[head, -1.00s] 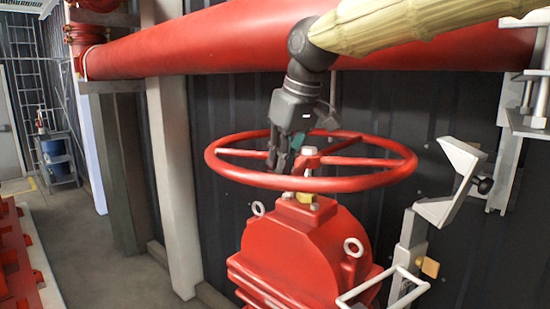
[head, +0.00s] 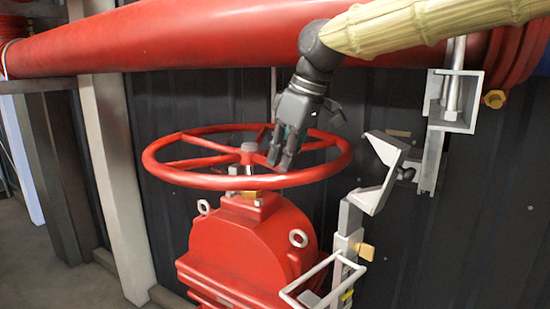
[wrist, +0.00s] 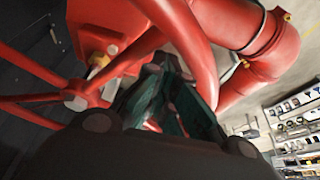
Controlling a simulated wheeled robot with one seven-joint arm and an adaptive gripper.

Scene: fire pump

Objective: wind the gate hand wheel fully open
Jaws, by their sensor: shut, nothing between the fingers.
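The red gate hand wheel (head: 162,172) lies flat on top of the red valve body (head: 248,238) in the head view. Its hub and stem (head: 250,150) stand at the centre. My gripper (head: 277,164) points down inside the rim, just right of the hub, with its fingers closed together and holding nothing. Whether the fingers touch a spoke cannot be told. In the wrist view the fingers (wrist: 172,115) show close to the rim and spokes, and the wheel hub (wrist: 75,100) is to their left.
A large red pipe (head: 180,38) runs across behind and above the wheel. A grey bracket (head: 385,165) on a post stands close to the wheel's right side, with a white tube frame (head: 310,285) below. Dark ribbed wall lies behind.

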